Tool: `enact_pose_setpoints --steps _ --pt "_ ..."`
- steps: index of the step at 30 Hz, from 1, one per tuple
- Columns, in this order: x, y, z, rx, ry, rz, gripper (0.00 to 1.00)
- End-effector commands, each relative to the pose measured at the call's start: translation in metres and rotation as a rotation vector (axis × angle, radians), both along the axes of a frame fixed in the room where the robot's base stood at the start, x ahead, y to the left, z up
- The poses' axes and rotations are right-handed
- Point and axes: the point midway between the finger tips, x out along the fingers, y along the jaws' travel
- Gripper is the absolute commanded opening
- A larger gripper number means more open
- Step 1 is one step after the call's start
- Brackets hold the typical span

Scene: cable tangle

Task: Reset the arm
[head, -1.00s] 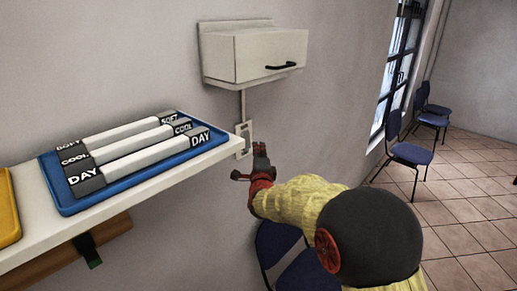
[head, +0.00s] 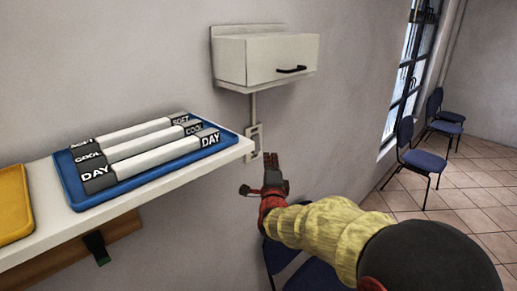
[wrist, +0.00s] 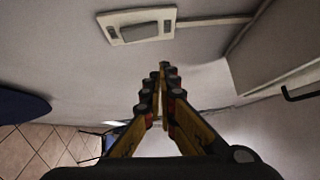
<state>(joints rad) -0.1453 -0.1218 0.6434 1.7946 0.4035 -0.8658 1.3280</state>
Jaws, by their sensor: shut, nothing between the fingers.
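My gripper (head: 270,161) points upward in the head view, in front of the wall and just right of the shelf's end. Its fingers are shut with nothing between them. In the wrist view the closed fingers (wrist: 163,68) meet at their tips. My arm, in a yellow sleeve, reaches in from the lower right. A wall switch plate (head: 254,141) is close to the fingertips in the head view; it also shows at the top of the wrist view (wrist: 140,26). I cannot tell whether the fingers touch it.
A white shelf (head: 150,197) holds a blue tray (head: 75,192) with labelled tubes and a yellow tray (head: 14,222). A white wall cabinet (head: 265,59) with a dark handle hangs above my gripper. Blue chairs (head: 424,158) stand at the right; another is beneath my arm.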

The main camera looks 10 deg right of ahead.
Motion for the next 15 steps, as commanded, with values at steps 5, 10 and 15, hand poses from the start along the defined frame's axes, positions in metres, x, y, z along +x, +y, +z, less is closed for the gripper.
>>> enact_pose_setpoints --steps 5,10,15 --pt "0.0 0.014 -0.044 -0.176 0.179 0.055 0.0" --pt "-0.036 0.042 -0.129 -0.463 0.503 0.244 0.0" --pt "-0.113 0.056 -0.175 -0.76 0.753 0.501 0.0"
